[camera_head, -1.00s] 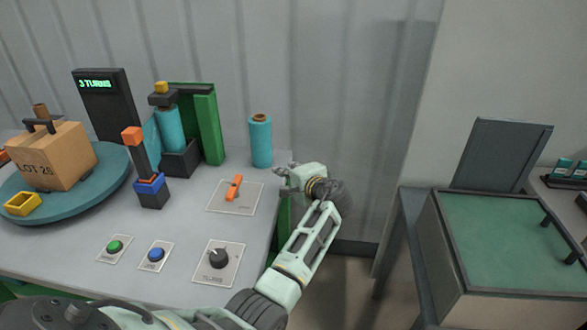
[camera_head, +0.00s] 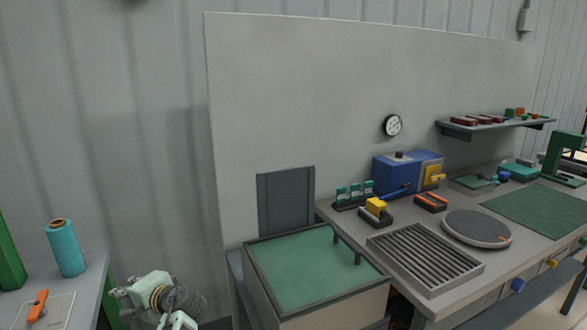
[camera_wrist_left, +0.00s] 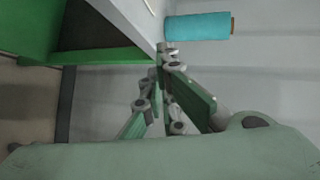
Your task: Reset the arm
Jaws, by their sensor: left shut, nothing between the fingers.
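My left gripper (camera_head: 122,296) is at the lower left of the head view, beside the right edge of the grey table (camera_head: 88,275). It is shut and empty. In the left wrist view the left gripper (camera_wrist_left: 160,75) has its fingers close together, with nothing between them. A teal roll (camera_head: 65,248) stands upright on the grey table, and it also shows in the left wrist view (camera_wrist_left: 198,27), apart from the fingers. My right gripper is not in view.
A green-topped box (camera_head: 300,268) stands right of my left arm. Farther right, a workbench (camera_head: 350,214) holds a slatted tray (camera_head: 425,258), a round grey disc (camera_head: 476,229) and a blue machine (camera_head: 395,174). An orange lever (camera_head: 37,306) sits on the grey table.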

